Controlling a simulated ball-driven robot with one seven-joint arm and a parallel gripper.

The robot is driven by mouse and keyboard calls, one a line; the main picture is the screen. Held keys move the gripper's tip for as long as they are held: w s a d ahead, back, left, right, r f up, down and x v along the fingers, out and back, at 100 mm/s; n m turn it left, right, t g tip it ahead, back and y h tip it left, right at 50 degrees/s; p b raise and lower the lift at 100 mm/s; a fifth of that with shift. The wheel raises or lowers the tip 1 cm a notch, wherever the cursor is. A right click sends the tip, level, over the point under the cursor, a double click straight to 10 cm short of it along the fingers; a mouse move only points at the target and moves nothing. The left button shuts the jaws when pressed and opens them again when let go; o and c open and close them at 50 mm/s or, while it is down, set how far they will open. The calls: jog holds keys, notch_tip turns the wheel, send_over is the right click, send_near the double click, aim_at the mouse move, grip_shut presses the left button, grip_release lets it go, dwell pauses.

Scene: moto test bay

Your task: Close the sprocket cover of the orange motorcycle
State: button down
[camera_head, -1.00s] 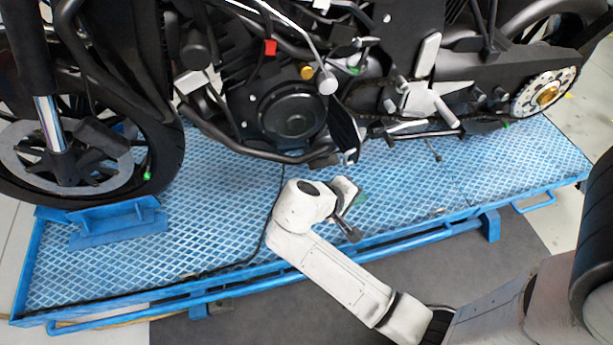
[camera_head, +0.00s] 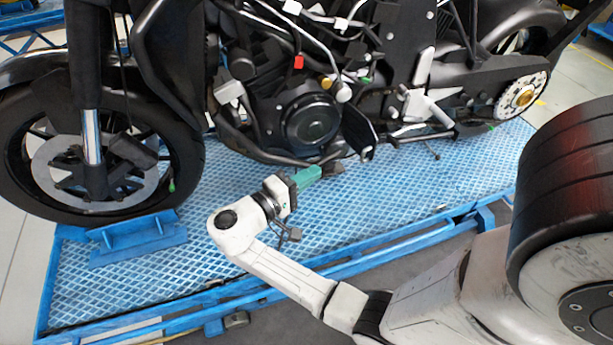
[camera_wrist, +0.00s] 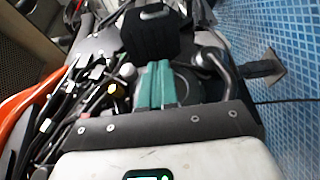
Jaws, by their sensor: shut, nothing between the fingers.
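The motorcycle (camera_head: 310,120) shows mostly black in the head view; an orange part (camera_wrist: 25,110) shows at the left of the wrist view. A black flap, which looks like the sprocket cover (camera_head: 358,132), stands tilted outward behind the round engine cover. In the wrist view, a black panel (camera_wrist: 150,35), probably the same cover, is ahead of my fingertips. My gripper (camera_head: 318,172) has green fingers, shut and empty, and is low in front of the engine, left of and below the flap. The fingers show side by side in the wrist view (camera_wrist: 155,85). I cannot tell whether they touch anything.
The motorcycle stands on a blue lift platform (camera_head: 230,180) with a blue front rail. A wheel chock (camera_head: 135,235) is by the front wheel (camera_head: 90,160). A foot peg and levers (camera_head: 415,130) stick out right of the flap. The platform between rail and engine is mostly clear.

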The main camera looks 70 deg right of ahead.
jog(key=s+d+p, duration=0.2)
jog(key=s+d, duration=0.5)
jog(key=shift+p, duration=0.35)
jog(key=shift+d, duration=0.1)
